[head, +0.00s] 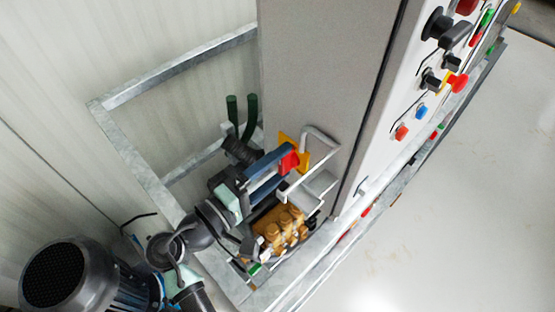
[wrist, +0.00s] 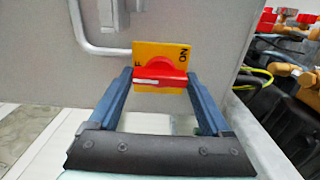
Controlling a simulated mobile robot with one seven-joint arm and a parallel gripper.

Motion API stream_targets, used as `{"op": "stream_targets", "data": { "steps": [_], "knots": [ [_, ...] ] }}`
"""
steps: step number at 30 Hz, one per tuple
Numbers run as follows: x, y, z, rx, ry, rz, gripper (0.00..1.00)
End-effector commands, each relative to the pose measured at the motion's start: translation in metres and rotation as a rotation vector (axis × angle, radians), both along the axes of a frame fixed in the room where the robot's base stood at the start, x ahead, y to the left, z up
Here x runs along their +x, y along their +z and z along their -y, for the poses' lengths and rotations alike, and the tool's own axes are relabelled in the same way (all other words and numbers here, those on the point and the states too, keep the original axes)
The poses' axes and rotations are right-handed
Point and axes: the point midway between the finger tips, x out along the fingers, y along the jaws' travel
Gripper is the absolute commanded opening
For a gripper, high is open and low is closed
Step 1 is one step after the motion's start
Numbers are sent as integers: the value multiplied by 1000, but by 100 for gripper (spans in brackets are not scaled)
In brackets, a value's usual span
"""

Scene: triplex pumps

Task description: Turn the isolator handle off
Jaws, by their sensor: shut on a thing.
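The red isolator handle (wrist: 160,74) sits on a yellow plate (wrist: 147,49) on the side of a grey cabinet. In the wrist view ON reads at the plate's upper right and an F shows at its left; the rest of that word is hidden. The handle lies roughly level in this view, with a white mark toward its left. My gripper (wrist: 159,79) has its two blue fingers shut on the handle, one at each end. In the head view the red handle (head: 289,161) and yellow plate (head: 302,160) show beside my gripper (head: 287,164).
A bent metal handle (wrist: 82,35) stands off the cabinet beside the plate. The grey cabinet (head: 325,80) carries knobs and buttons on its right face. Brass pump parts (head: 283,228) lie below my gripper, inside a metal frame (head: 135,150). Open floor lies to the right.

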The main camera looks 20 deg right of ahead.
Motion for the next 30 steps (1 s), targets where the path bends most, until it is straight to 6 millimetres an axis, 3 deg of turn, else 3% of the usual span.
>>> {"op": "stream_targets", "data": {
  "steps": [17,18,21,30],
  "knots": [
    [0,0,0,-14,2,-36,27],
    [0,0,0,-14,2,-36,84],
    [0,0,0,-14,2,-35,100],
    [0,0,0,-12,1,-33,100]
  ]
}}
